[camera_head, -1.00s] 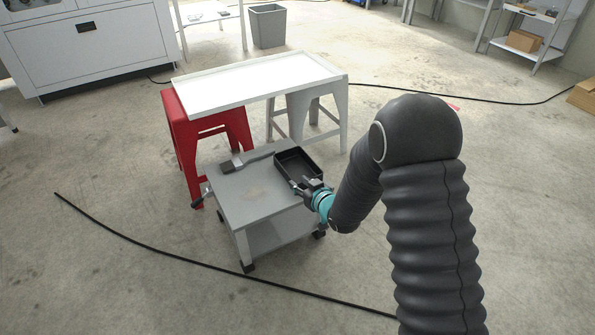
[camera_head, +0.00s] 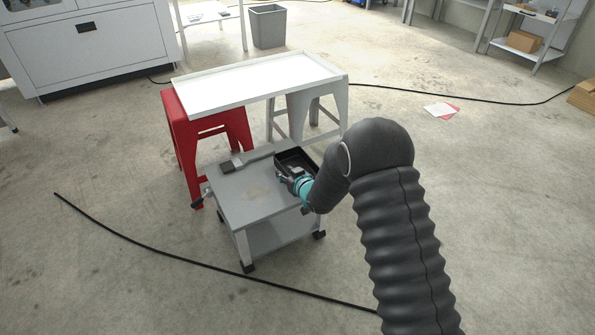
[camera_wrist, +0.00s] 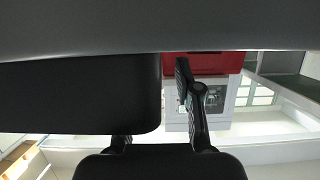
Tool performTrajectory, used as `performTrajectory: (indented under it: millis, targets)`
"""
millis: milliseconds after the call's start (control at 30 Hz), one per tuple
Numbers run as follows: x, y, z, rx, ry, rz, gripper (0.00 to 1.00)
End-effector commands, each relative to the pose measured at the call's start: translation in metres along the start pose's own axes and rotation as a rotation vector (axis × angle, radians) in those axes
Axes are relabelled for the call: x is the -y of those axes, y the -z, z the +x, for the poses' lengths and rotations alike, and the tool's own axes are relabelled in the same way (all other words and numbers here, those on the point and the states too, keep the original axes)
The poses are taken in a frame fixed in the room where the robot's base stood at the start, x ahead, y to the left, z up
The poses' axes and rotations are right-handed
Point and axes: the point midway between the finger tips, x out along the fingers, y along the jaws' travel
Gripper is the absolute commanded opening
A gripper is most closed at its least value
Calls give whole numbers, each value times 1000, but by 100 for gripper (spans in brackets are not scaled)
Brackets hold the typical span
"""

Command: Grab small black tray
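The small black tray (camera_head: 297,157) sits on the right back part of the grey cart's top. My gripper (camera_head: 287,179) is at the tray's near side in the head view and covers part of it. In the wrist view, which looks upside down, the dark tray (camera_wrist: 80,95) fills the left side. My gripper's fingers (camera_wrist: 155,110) are spread apart there. One finger stands clear to the right of the tray's end. The other merges with the dark tray, so its tip and any contact are hidden.
The grey cart (camera_head: 250,203) also carries a brush (camera_head: 232,166) left of the tray. Behind it, a white board (camera_head: 255,83) rests on a red stool (camera_head: 180,135) and a grey stool (camera_head: 335,112). A black cable (camera_head: 170,254) crosses the floor in front.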

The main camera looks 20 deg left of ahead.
Motion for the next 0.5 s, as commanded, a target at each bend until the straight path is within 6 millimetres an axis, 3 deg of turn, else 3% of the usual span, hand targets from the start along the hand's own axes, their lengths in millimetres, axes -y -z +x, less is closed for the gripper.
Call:
performTrajectory:
  millis: [167, 300, 500]
  targets:
    - [0, 0, 0, 0, 0, 0, 31]
    - [0, 0, 0, 0, 0, 0, 0]
    - [0, 1, 0, -2, 0, 0, 0]
